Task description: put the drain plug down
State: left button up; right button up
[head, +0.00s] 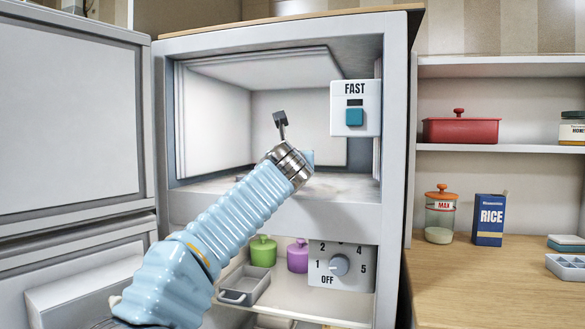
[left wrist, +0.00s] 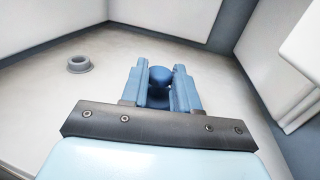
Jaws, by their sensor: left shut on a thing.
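My left gripper (head: 308,158) reaches into the open upper compartment of the white cabinet. In the left wrist view its two blue fingers (left wrist: 160,88) are shut on the drain plug (left wrist: 159,76), a dark blue piece with a rounded top. The plug is over the pale compartment floor; I cannot tell whether it touches it. A grey ring (left wrist: 79,64) is on that floor, to the left of the fingers and apart from them. In the head view my wrist hides the plug and the ring. My right gripper is not in view.
Compartment walls (head: 215,125) enclose my gripper. A FAST switch panel (head: 355,108) is at the opening's right edge, and a dial panel (head: 342,265) is below. Green (head: 263,252) and purple (head: 298,256) pots stand on the lower shelf. The open door (head: 68,125) is at left.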

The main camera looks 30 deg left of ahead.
pick_arm(q)
jog(key=shift+f, duration=0.5)
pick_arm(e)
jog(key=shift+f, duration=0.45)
pick_arm(q)
jog(key=shift+f+b, duration=0.45)
jog(key=shift+f, duration=0.1)
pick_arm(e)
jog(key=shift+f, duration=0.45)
pick_arm(q)
jog(key=shift+f, duration=0.1)
jog(key=o, duration=1)
